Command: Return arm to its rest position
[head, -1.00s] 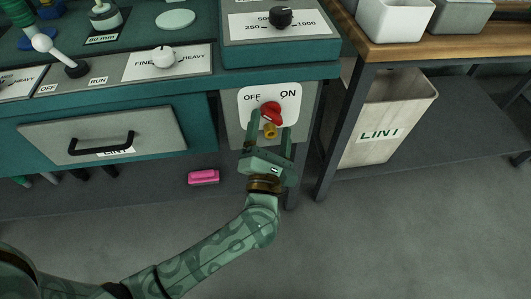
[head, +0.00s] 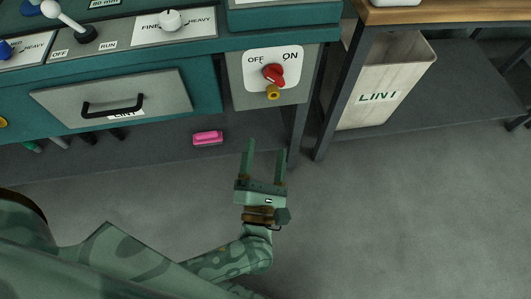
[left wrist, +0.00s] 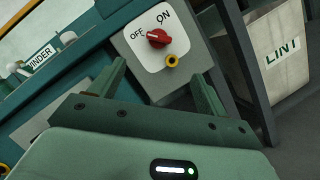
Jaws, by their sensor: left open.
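My left gripper (head: 264,161) is open and empty in the head view, above the grey floor and below the switch panel. Its two fingers point up toward the panel and are apart from it. The red knob (head: 273,75) sits on a white OFF/ON plate (head: 254,83), with a brass-yellow piece (head: 273,92) just under it. In the left wrist view the red knob (left wrist: 158,38) shows beyond the open fingers (left wrist: 160,85). My left arm comes in from the lower left. My right gripper is not in view.
A teal bench has a grey drawer (head: 160,97) with a black handle. A pink block (head: 208,138) lies on the low shelf under the bench. A LINT bin (head: 400,75) stands at the right beneath a wooden-topped table (head: 440,10). The floor right of my gripper is clear.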

